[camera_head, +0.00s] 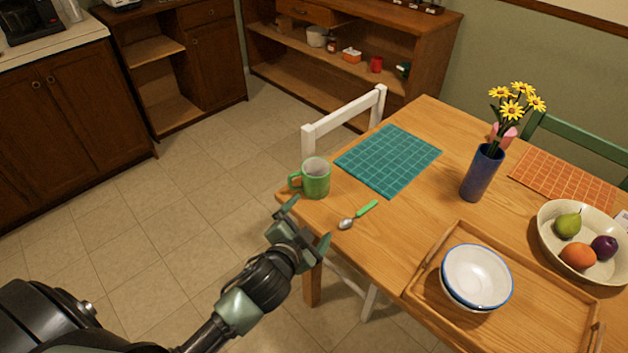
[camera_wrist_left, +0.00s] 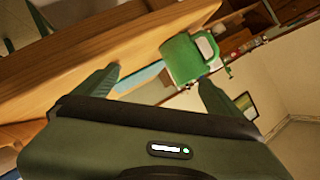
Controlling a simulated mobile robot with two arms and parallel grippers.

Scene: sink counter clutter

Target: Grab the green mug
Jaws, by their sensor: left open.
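The green mug (camera_head: 316,179) stands upright at the near left corner of the wooden table, its handle to the left. It also shows in the left wrist view (camera_wrist_left: 181,61), beyond the fingers and tilted with the picture. My left gripper (camera_head: 308,222) is open and empty, just off the table's edge on the near side of the mug and apart from it. In the left wrist view its two fingers (camera_wrist_left: 152,88) are spread, with the mug nearer the right finger. My right gripper is in neither view.
A spoon with a green handle (camera_head: 358,214) lies right of the mug. A teal placemat (camera_head: 389,159) lies behind. A wooden tray (camera_head: 424,277) with white bowls (camera_head: 477,275), a blue vase (camera_head: 482,174) and a fruit bowl (camera_head: 552,246) stand farther right. A white chair (camera_head: 345,115) stands behind the table.

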